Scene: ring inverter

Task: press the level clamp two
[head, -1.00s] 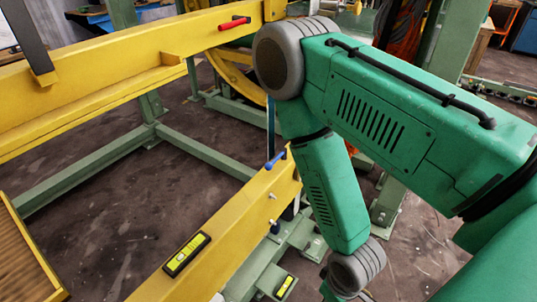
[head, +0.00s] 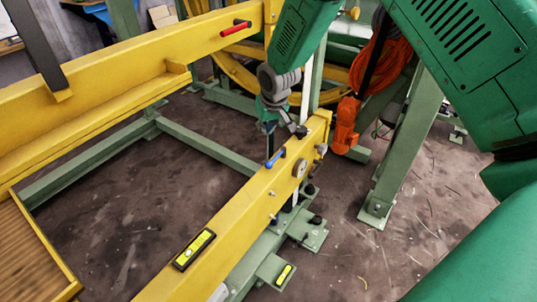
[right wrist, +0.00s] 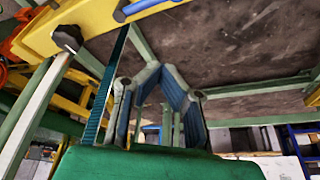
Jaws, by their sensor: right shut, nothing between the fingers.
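A blue handle (head: 275,158) sits on top of the lower yellow beam (head: 235,205). A red handle (head: 236,28) sits on the upper yellow beam (head: 110,85). I cannot tell which of them is clamp two. My right gripper (head: 281,116) is by the far end of the lower beam, just above and beyond the blue handle in the picture. In the right wrist view its fingers (right wrist: 160,82) are shut and empty, and the blue handle (right wrist: 140,8) shows at the top edge, apart from them. My left gripper is not in view.
A black-and-yellow spirit level (head: 194,249) lies on the lower beam, with another (head: 284,276) on the green frame. A round gauge (head: 300,168) is on the beam's side. An orange cable coil (head: 375,65) hangs at the right. Dark floor lies between the beams.

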